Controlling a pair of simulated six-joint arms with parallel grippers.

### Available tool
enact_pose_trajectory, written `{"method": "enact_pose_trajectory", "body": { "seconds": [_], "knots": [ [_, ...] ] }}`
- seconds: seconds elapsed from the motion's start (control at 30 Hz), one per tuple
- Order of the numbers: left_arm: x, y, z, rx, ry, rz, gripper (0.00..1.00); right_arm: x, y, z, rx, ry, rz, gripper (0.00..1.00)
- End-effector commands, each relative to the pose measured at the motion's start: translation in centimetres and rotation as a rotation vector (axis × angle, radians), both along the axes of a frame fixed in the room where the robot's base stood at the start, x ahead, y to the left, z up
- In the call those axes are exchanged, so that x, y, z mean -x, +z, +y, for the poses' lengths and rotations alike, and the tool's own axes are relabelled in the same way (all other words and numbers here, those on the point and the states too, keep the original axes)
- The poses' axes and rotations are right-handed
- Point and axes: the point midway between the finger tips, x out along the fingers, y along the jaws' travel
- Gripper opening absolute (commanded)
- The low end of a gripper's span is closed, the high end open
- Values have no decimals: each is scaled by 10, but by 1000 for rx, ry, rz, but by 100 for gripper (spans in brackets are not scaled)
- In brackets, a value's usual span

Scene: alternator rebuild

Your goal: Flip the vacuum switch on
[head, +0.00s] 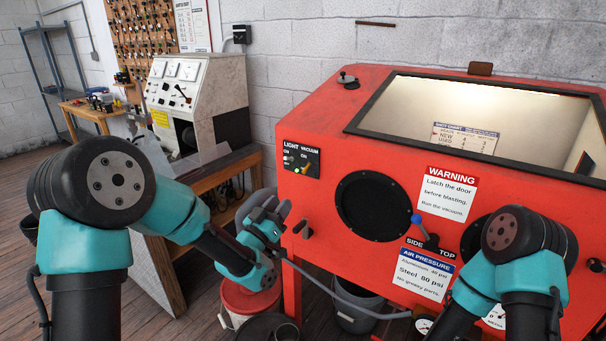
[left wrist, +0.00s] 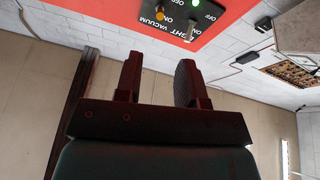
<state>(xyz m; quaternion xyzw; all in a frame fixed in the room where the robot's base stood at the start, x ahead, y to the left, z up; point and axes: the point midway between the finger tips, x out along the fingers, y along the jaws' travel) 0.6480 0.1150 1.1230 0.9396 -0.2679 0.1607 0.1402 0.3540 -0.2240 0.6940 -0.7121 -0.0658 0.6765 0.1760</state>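The black switch panel (head: 316,158) sits on the upper left of the red cabinet's front. It carries a light switch (head: 288,159) and, to its right, a yellow-tipped vacuum switch (head: 307,167). The vacuum switch also shows at the top of the left wrist view (left wrist: 160,14), which sees the panel upside down. I cannot tell which way its lever is set. My left gripper (head: 274,207) is below and left of the panel, clear of it. Its fingers (left wrist: 158,82) are apart with nothing between them. My right arm is at lower right; its gripper is not in view.
The red cabinet (head: 330,100) has a round black glove port (head: 373,206) and a blue-knobbed lever (head: 417,219). A grey hose (head: 345,302) hangs below its front. A red bucket (head: 245,300) stands under my left gripper. A white test bench (head: 200,90) stands behind left.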

Motion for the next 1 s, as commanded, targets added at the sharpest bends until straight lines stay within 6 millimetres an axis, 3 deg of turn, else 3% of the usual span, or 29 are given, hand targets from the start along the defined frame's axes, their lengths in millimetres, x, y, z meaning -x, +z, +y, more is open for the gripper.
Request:
{"method": "enact_pose_trajectory", "body": {
  "seconds": [0.6, 0.8, 1.0],
  "knots": [
    [-84, 39, -48, 1, 0, 0, 36, 0, 0, 0, 0, 0, 0, 43],
    [-99, 46, -57, 0, 0, 0, 36, 0, 0, 0, 0, 0, 0, 43],
    [-102, 47, -58, 0, 0, 2, 36, 0, 0, 0, 0, 0, 0, 43]
  ]
}}
